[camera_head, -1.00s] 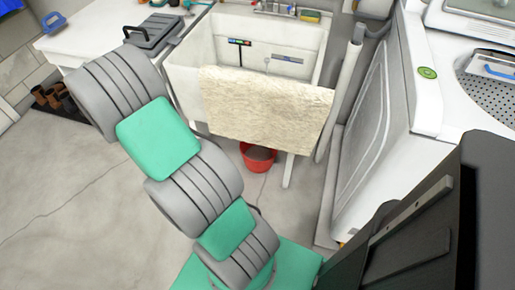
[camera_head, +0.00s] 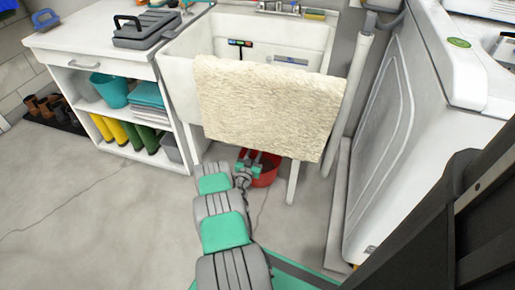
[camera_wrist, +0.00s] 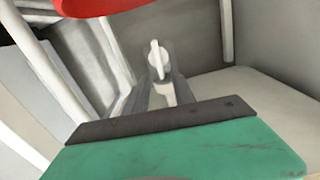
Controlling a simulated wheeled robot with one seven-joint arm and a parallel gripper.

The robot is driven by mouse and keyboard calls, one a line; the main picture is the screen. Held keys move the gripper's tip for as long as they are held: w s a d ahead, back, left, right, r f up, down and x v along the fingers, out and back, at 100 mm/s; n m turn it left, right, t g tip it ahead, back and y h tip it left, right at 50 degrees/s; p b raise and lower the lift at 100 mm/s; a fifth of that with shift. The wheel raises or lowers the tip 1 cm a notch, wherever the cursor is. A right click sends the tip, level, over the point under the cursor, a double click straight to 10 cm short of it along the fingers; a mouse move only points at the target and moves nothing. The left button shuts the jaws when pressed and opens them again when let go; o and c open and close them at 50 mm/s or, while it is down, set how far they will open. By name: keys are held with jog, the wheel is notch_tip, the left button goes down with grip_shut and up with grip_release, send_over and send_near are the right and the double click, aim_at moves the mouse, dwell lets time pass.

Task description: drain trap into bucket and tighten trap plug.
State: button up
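The red bucket (camera_head: 268,178) stands on the floor under the sink, partly hidden by my gripper (camera_head: 257,160). Its red edge (camera_wrist: 95,6) crosses the top of the wrist view. In the wrist view, my gripper (camera_wrist: 161,84) has its two grey fingers apart. A small white wing-shaped piece (camera_wrist: 158,58), which looks like the trap plug, shows between and beyond the fingertips. I cannot tell whether the fingers touch it. The rest of the trap is not clearly visible; a beige towel (camera_head: 265,105) hangs over the sink front in the head view.
The white sink (camera_head: 180,75) has a leg (camera_head: 293,182) to the right of the bucket. A white cabinet (camera_head: 172,143) with boots and a teal bucket stands left. A white machine (camera_head: 400,150) stands right.

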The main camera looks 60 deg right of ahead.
jog(key=d, duration=0.2)
jog(key=d+b, duration=0.1)
jog(key=d, duration=0.1)
jog(key=shift+w+d, duration=0.1)
jog(key=shift+w, duration=0.3)
jog(key=shift+c, duration=0.5)
grip_shut()
